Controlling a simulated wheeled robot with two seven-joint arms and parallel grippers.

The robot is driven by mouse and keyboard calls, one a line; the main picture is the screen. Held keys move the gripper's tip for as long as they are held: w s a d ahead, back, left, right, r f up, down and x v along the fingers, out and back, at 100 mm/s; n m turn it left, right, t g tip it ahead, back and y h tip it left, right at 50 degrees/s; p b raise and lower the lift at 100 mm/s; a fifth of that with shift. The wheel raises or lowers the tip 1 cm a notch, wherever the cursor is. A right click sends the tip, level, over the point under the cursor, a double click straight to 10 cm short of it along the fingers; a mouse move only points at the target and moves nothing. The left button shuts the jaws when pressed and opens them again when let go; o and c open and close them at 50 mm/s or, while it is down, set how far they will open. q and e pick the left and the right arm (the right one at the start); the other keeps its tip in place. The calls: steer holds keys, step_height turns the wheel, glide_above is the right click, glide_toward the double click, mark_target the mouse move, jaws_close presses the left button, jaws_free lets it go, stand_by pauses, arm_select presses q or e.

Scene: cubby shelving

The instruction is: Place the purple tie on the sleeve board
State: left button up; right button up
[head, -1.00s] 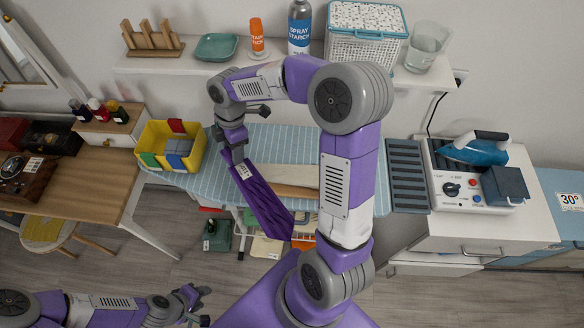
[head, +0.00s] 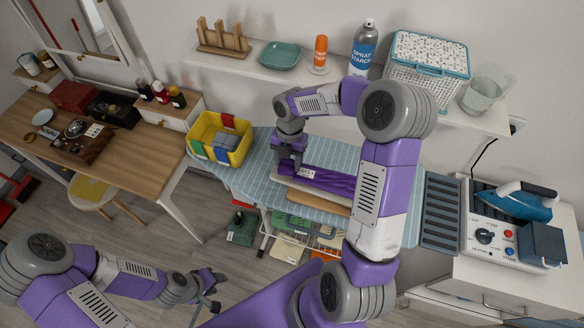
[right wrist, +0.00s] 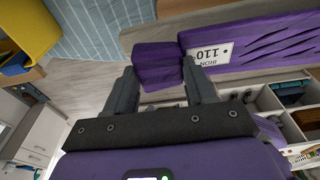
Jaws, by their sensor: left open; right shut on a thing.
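The purple tie (head: 328,180), with a white tag, lies stretched out lengthwise along the sleeve board (head: 311,191), a narrow pale board on the blue striped ironing board (head: 233,182). My right gripper (head: 290,166) is shut on the tie's left end, close above the board. In the right wrist view the tie (right wrist: 260,42) runs to the right from between the fingers (right wrist: 157,78), with the sleeve board's pale edge (right wrist: 225,72) beneath it. My right forearm hides the far right part of the ironing board. My left gripper (head: 211,290) is open and empty, low over the floor.
A yellow bin (head: 219,139) with coloured cloths stands left of the sleeve board. A blue iron (head: 515,202) sits on its station at the right. A shelf (head: 275,73) with spray starch and a basket runs behind. A wooden desk (head: 125,165) is at the left.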

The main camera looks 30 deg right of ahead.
step_height(320, 180, down, 3)
steer(key=shift+f, duration=0.4)
steer(key=shift+f, duration=0.15)
steer(key=o, duration=1)
steer(key=shift+o, duration=0.2)
